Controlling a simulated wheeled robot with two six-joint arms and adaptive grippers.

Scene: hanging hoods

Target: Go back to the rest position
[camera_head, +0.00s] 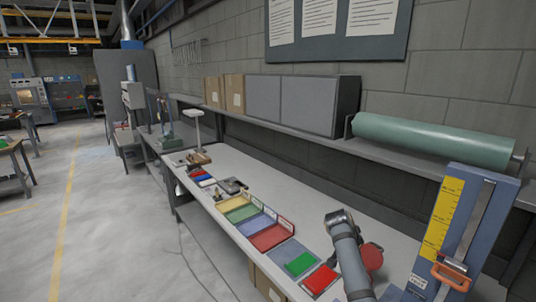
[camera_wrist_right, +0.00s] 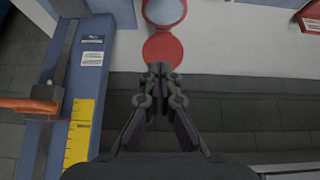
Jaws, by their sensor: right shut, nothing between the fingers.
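My right gripper (camera_wrist_right: 160,70) shows in the right wrist view with its fingertips together and nothing held between them. The tips overlap the lower edge of a red round piece (camera_wrist_right: 162,47) in the picture; I cannot tell whether they touch it. In the head view a grey jointed link, apparently part of my right arm, rises at the lower right of the workbench (camera_head: 285,200). The right fingertips cannot be made out there. My left gripper is in neither view.
A blue stand (camera_head: 482,215) with a yellow scale and an orange handle (camera_head: 449,275) is at the right; the stand also shows in the wrist view (camera_wrist_right: 75,80). Coloured trays (camera_head: 268,238) line the bench front. A green roll (camera_head: 430,140) lies on the shelf. The left floor aisle is clear.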

